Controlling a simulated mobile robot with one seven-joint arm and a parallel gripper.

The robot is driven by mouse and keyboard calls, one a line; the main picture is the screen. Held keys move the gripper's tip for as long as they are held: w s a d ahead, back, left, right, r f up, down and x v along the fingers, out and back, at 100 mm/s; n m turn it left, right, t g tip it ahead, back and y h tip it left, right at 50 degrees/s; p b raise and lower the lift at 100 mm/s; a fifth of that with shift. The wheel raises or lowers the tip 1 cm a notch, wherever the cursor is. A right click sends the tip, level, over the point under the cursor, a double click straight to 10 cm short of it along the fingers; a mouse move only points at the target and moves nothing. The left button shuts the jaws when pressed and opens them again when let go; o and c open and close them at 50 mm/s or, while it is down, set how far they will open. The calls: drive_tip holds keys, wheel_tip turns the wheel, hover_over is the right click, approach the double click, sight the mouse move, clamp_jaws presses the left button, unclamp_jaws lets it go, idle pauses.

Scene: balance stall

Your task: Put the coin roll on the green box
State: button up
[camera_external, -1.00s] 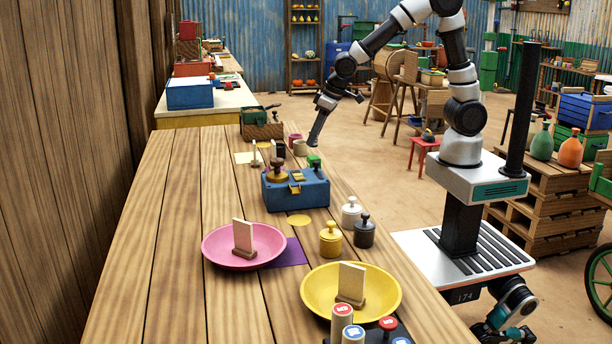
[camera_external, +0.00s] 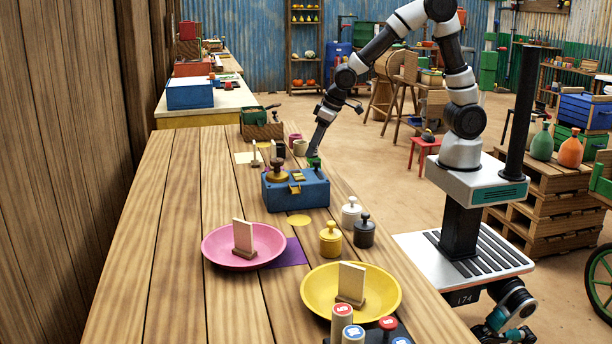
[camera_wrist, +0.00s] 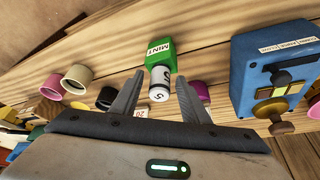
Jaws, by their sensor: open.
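In the wrist view, a green box (camera_wrist: 161,52) marked MINT lies ahead of my gripper (camera_wrist: 160,75). A white coin roll (camera_wrist: 159,92) with dark marks on it shows between the two spread fingers. Its upper end overlaps the green box in the picture; I cannot tell whether they touch. My gripper is open, with a finger on each side of the roll and visible gaps. In the external view my gripper (camera_external: 315,152) is low, just behind the blue box, and a bit of the green box (camera_external: 314,162) shows there. The roll is hidden in that view.
The blue box (camera_external: 300,190) with a brass knob stands close by, at the right in the wrist view (camera_wrist: 250,75). Cups (camera_wrist: 75,78) stand to the left. Nearer on the table are weights (camera_external: 330,240), a pink pan (camera_external: 215,250) and a yellow pan (camera_external: 385,295). The table's left side is clear.

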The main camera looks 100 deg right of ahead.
drive_tip(key=shift+r, duration=0.65)
drive_tip(key=p+v, duration=0.3)
drive_tip(key=v, duration=0.8)
drive_tip(key=s+a+r+n+t+y, duration=0.1)
drive_tip(key=s+a+r+n, duration=0.2)
drive_tip(key=s+a, duration=0.4)
drive_tip(key=s+a+r+n+t+y, duration=0.1)
drive_tip(key=s+a+r, duration=0.3)
drive_tip(key=s+a, duration=0.4)
drive_tip(key=shift+s+n, duration=0.65)
drive_tip(key=shift+n, duration=0.25)
wheel_tip(320, 180, up, 14)
drive_tip(key=g+p, duration=0.1)
drive_tip(key=p, duration=1.5)
